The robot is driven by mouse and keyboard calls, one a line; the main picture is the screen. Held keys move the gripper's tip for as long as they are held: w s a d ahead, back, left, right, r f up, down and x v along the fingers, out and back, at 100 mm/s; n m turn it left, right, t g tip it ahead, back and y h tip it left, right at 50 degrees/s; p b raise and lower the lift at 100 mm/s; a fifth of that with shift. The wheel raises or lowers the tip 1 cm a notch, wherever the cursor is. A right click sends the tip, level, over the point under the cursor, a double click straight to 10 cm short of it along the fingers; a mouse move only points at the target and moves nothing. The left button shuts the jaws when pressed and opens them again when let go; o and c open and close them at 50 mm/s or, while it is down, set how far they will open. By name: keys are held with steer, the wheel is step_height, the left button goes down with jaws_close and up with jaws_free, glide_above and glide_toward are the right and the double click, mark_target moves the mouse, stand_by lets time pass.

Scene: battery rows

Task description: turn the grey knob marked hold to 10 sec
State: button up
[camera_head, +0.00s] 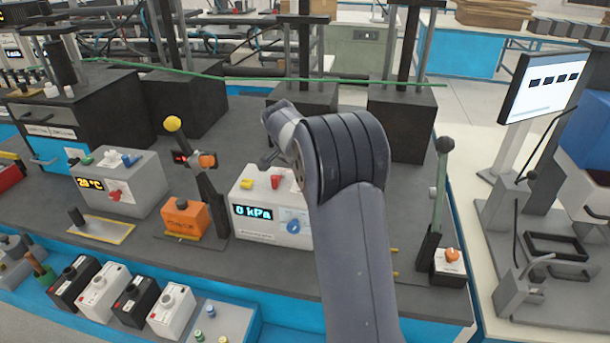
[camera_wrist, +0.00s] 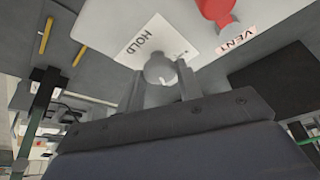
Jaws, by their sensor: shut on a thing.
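The grey knob (camera_wrist: 160,68) sits on a white plate (camera_wrist: 140,50) lettered HOLD in the wrist view. My gripper (camera_wrist: 163,84) is shut on this knob, one finger on each side. Small marks on the plate beside the knob are too small or covered to read. In the head view my gripper (camera_head: 271,160) is over the top of the white box (camera_head: 262,215) whose display reads 0 kPa. The knob itself is hidden there by my arm.
A red knob (camera_wrist: 216,10) lies close by, near a label reading VENT. The box also carries a yellow knob (camera_head: 247,183) and a blue knob (camera_head: 293,226). An orange unit (camera_head: 186,217) stands left of it, and a tall lever (camera_head: 441,180) stands at right.

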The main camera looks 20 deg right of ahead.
steer(key=shift+w+m+g, duration=0.15)
steer(key=shift+m+g, duration=0.35)
steer(key=shift+m, duration=1)
steer(key=shift+h, duration=0.3)
steer(key=o, duration=1)
steer(key=shift+c, duration=0.2)
steer(key=w+v, duration=0.1)
steer(key=v, duration=1)
steer(key=shift+s+b, duration=0.35)
steer(key=shift+s, duration=0.1)
steer(key=shift+d, duration=0.1)
steer(key=p+x, duration=0.1)
steer(key=x, duration=1)
steer(key=shift+s, duration=0.1)
